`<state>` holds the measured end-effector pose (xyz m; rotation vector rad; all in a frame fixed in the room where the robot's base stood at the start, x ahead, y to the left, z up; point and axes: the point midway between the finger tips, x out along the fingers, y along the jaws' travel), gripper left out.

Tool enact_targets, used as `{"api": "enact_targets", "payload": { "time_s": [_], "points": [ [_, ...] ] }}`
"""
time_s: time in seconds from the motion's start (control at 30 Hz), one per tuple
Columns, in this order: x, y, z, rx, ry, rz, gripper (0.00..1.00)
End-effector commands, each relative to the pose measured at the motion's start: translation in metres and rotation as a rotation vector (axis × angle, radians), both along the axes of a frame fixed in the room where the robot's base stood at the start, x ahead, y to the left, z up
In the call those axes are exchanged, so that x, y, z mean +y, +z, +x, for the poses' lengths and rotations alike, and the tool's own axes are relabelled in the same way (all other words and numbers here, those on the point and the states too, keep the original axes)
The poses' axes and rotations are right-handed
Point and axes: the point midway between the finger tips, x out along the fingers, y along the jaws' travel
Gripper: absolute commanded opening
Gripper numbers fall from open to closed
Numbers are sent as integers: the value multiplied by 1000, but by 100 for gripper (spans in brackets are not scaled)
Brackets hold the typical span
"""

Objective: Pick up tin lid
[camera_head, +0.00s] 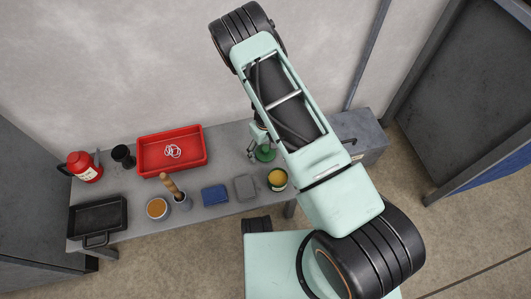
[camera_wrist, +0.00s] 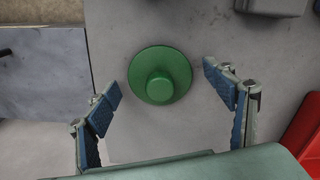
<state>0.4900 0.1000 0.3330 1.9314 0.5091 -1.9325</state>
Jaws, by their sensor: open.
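The green tin lid (camera_wrist: 160,75), round with a raised knob in its middle, lies on the grey table in the wrist view. It also shows in the head view (camera_head: 265,154), near the table's right part, partly covered by my arm. My gripper (camera_wrist: 163,84) is open and empty. Its two blue-padded fingers stand on the left and right of the lid in the wrist view, with gaps between pads and rim. Most of the gripper is hidden behind my arm in the head view.
A red tray (camera_head: 142,158) with white rings stands left of the lid. An open yellow-filled tin (camera_head: 277,180), a grey block (camera_head: 245,187) and a blue block (camera_head: 215,195) are nearer the front edge. A grey box (camera_head: 360,133) stands at the right end.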

Motion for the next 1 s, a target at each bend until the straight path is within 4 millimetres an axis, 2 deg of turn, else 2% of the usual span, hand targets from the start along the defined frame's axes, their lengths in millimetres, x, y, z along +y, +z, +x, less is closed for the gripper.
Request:
{"api": "enact_targets", "payload": {
  "time_s": [0.1,0.5,0.77,0.87,1.0],
  "points": [
    [0,1,0,0,0,0,75],
    [0,1,0,-1,-1,0,32],
    [0,3,0,-1,-1,0,32],
    [0,9,1,-2,-1,1,32],
    [0,26,1,-2,0,1,32]
  ]
}}
